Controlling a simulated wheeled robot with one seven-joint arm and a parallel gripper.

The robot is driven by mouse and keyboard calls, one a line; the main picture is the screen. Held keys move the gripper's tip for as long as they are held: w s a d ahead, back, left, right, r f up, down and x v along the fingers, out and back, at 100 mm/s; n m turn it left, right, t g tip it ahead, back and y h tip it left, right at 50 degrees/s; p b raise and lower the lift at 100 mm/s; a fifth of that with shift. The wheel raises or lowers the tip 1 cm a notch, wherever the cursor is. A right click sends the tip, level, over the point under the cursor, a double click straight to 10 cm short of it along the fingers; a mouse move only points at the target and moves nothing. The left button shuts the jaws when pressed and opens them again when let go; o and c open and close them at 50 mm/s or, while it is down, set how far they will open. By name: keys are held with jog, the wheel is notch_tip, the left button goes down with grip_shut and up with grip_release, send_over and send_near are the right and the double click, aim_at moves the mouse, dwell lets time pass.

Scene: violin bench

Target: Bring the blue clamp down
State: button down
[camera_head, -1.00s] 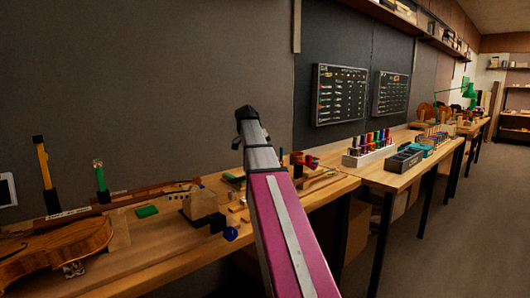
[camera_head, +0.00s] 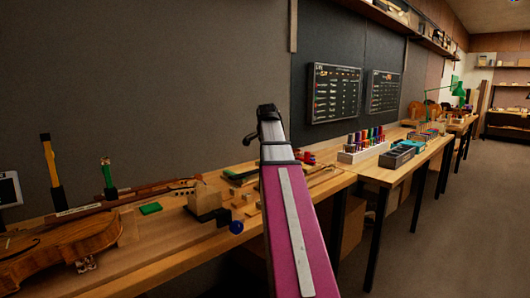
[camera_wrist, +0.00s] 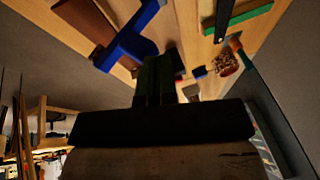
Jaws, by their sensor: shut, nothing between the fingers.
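A blue clamp (camera_wrist: 128,42) shows in the wrist view at the upper left, lying over the wooden surface. Its blue arm bends and part of it runs out toward the frame's top. My gripper (camera_wrist: 158,75) has its dark fingers shut and empty, just right of and below the clamp in that view; I cannot tell whether they touch it. In the head view a round blue part (camera_head: 236,227) shows at the bench's front edge, beside a wooden block; I cannot tell if it belongs to the clamp. My arm hides the bench behind it.
A violin (camera_head: 65,250) lies at the left of the bench. A green block (camera_head: 150,208) and a wooden block (camera_head: 205,200) stand nearby. Behind my arm is a red item (camera_head: 307,157). A white rack of coloured bottles (camera_head: 362,153) and a grey tray (camera_head: 397,157) stand farther right.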

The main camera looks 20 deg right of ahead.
jog(key=shift+s+d+f, duration=0.15)
jog(key=shift+s, duration=0.25)
jog(key=shift+s+d+f, duration=0.1)
jog(key=shift+s, duration=0.25)
jog(key=shift+s+d+f+t+y, duration=0.15)
jog(key=shift+s+f+t, duration=0.05)
jog(key=shift+s+t, duration=0.25)
jog(key=shift+s+d+f+t+y, duration=0.15)
jog(key=shift+s+f+t, duration=0.05)
jog(key=shift+s+t, duration=0.2)
jog(key=shift+s+d+f, duration=0.3)
jog(key=shift+s+f, duration=0.3)
jog(key=shift+s, duration=0.15)
jog(key=shift+s+f, duration=0.1)
